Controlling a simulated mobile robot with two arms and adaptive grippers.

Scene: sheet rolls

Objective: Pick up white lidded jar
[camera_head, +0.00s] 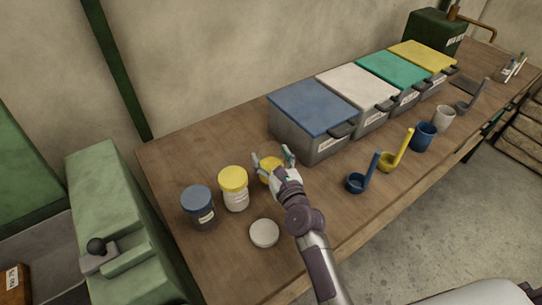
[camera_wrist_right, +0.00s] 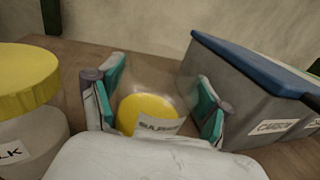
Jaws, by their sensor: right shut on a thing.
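A white round lid (camera_head: 264,233) shows on the table, seen from above, left of my right arm; I cannot tell how much jar is under it. A white jar with a yellow lid (camera_head: 234,187) and a jar with a blue lid (camera_head: 198,205) stand to the left. My left gripper is not seen.
Bins with blue (camera_head: 312,105), white (camera_head: 356,86), green and yellow lids line the wall side. A blue ladle (camera_head: 358,182), a yellow ladle (camera_head: 393,160) and cups stand along the front. The wooden table (camera_head: 215,265) is clear at the near left.

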